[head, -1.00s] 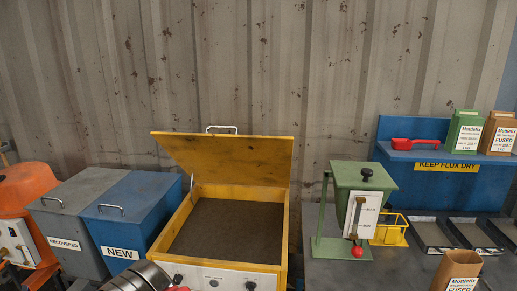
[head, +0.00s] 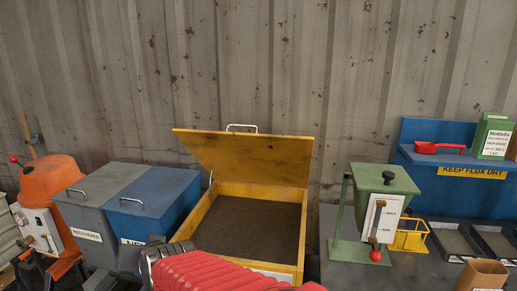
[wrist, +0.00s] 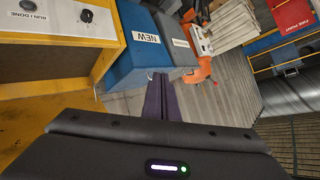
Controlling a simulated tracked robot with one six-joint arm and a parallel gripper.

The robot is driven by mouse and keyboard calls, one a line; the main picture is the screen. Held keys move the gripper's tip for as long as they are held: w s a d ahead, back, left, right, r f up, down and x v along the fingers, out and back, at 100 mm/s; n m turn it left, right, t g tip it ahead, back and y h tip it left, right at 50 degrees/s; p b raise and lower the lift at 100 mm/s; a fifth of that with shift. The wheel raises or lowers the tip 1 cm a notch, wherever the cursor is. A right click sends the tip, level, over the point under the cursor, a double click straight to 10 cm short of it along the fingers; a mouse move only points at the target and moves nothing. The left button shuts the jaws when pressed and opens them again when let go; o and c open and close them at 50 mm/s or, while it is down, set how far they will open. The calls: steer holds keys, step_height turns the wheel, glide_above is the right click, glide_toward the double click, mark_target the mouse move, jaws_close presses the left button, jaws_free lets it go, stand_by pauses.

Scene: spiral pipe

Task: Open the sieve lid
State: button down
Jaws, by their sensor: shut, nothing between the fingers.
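No label marks the sieve, so I cannot tell for sure which lid is meant. An orange domed cover (head: 50,178) sits down on its machine at the far left of the head view. Part of this machine (wrist: 199,70) shows beyond the fingers in the wrist view. A yellow box (head: 205,212) has its hinged lid (head: 250,155) raised and tilted, with a dark bed inside. My gripper (wrist: 158,80) is shut and empty, apart from these things. In the head view my red arm crosses the bottom; the fingertips are not clear there.
A grey bin (head: 88,205) and a blue bin (head: 148,207), both lidded, stand between the orange machine and the yellow box. A green hopper (head: 385,180) and blue shelf (head: 440,155) are at right. Grey floor (wrist: 200,100) shows in the wrist view.

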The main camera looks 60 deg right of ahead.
mark_target(283, 140)
steer(key=d+r+m+t+h, duration=0.35)
steer(key=d+m+h, duration=0.7)
steer(key=d, duration=1.15)
steer(key=s+d+r+m+g+h, duration=0.1)
steer(key=s+d+m+g+h, duration=0.1)
steer(key=s+d+m+h, duration=0.3)
steer(key=s+d+r+m+g+h, duration=0.1)
steer(key=s+d+m+h, duration=0.4)
steer(key=s, duration=0.6)
steer(key=shift+s+r+m+g+h, duration=0.35)
steer(key=shift+m+g, duration=0.3)
steer(key=shift+m, duration=0.4)
steer(key=shift+d, duration=0.1)
steer(key=x, duration=1.4)
steer(key=shift+w, duration=0.15)
